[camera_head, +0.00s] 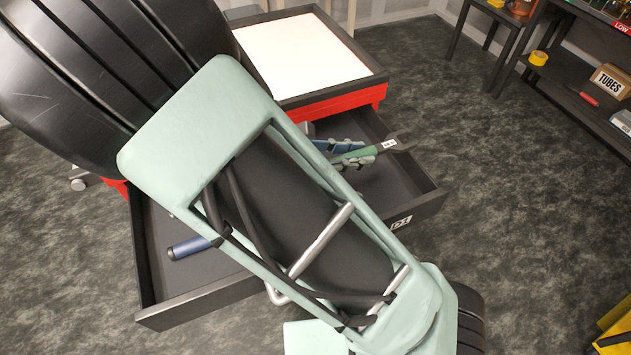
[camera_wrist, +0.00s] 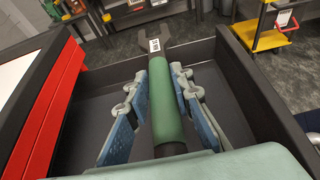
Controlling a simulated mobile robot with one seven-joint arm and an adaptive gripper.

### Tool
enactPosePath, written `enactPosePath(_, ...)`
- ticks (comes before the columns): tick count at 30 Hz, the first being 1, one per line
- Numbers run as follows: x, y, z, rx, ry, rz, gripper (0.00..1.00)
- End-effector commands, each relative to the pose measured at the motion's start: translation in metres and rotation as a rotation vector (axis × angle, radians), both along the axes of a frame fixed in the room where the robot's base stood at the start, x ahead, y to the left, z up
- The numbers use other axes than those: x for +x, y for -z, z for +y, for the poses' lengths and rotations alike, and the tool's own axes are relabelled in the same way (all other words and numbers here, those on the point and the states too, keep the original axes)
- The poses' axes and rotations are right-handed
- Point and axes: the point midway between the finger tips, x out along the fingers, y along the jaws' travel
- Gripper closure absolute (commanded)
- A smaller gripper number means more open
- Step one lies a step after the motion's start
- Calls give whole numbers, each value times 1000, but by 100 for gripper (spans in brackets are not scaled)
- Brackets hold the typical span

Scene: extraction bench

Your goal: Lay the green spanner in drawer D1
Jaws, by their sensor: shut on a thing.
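The green spanner (camera_head: 357,154) has a green handle, a dark open-ended head and a small white label. My gripper (camera_head: 347,151) has blue-padded fingers and is shut on the handle. In the wrist view the spanner (camera_wrist: 166,100) runs between the fingers of my gripper (camera_wrist: 158,100), its head pointing away. Drawer D1 (camera_head: 428,205) is pulled out, with its label on the front. The spanner is over the drawer's far right part in the head view; whether it touches the floor of the drawer (camera_wrist: 91,110) I cannot tell. My arm hides the drawer's middle.
A blue-handled tool (camera_head: 190,247) lies in the drawer's left part, partly hidden by my arm. The red cabinet (camera_head: 352,101) has a white top with a dark rim. A shelf (camera_head: 570,75) with a yellow tape roll (camera_head: 538,58) and a TUBES box (camera_head: 610,81) stands at the right.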

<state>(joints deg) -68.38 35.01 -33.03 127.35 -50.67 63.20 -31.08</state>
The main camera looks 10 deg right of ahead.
Motion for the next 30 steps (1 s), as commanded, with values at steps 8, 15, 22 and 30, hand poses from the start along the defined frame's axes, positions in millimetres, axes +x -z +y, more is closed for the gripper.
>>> enactPosePath(8, 0, 47, 0, -4, -2, 0, 100)
enactPosePath(15, 1, 64, 0, -2, -1, 0, 100)
enactPosePath(22, 0, 93, 0, -4, -2, 0, 100)
enactPosePath(30, 0, 97, 0, -1, -2, -1, 100)
